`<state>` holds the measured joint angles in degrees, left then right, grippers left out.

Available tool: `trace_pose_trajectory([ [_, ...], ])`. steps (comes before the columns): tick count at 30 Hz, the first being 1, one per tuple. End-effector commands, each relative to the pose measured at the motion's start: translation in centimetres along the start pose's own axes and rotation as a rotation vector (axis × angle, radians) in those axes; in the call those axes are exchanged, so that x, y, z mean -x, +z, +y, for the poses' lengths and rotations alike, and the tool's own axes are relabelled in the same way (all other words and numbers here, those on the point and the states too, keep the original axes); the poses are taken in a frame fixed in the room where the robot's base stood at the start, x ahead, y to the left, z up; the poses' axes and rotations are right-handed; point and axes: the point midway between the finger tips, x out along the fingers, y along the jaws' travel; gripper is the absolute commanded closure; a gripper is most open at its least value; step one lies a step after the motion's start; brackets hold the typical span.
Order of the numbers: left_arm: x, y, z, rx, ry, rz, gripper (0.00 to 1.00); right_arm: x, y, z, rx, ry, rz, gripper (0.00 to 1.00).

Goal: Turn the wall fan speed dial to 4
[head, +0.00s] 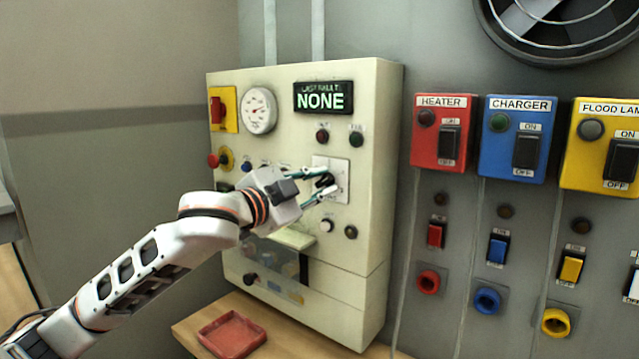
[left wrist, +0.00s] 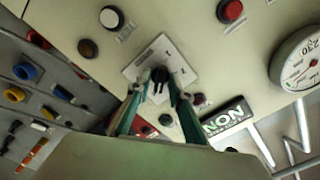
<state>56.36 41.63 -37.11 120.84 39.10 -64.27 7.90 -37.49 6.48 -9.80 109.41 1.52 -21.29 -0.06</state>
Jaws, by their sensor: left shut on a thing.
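A black dial (head: 324,181) sits on a white square plate (head: 341,168) on the cream control panel (head: 378,130). My left gripper (head: 330,182) reaches it from the left, with one finger above and one below the dial. In the left wrist view the black dial (left wrist: 159,75) stands between the two fingertips (left wrist: 158,88), and the gripper is shut on it. The marks on the plate (left wrist: 178,62) are too small to read, so I cannot tell the setting. The wall fan (head: 560,25) is at the top right. My right gripper is not in view.
Small knobs and lamps surround the plate, including a white knob (head: 327,225) just below it. A gauge (head: 259,110) and a display reading NONE (head: 322,97) are above. Red, blue and yellow switch boxes stand right of the panel. A red tray (head: 232,334) lies below.

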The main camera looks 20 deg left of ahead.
Motion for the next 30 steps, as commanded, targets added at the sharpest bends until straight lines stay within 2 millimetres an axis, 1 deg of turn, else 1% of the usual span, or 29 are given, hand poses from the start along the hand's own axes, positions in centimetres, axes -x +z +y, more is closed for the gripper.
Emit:
trace_pose_trajectory([
  [4, 0.00, 0.01, 0.05, -0.062, 0.001, 0.000, 1.00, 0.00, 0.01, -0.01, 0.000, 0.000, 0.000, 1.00],
  [10, -0.01, 0.01, 0.10, -0.108, 0.001, 0.000, 1.00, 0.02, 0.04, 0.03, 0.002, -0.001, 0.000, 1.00],
  [24, 0.00, 0.00, 0.10, -0.118, 0.001, 0.000, 1.00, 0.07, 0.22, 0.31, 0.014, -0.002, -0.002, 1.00],
  [25, 0.00, 0.00, 0.10, -0.118, 0.001, 0.000, 0.74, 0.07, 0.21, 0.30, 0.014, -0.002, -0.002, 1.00],
  [30, 0.00, -0.01, 0.08, -0.118, 0.001, 0.000, 0.74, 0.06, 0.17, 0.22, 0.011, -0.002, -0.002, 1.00],
])
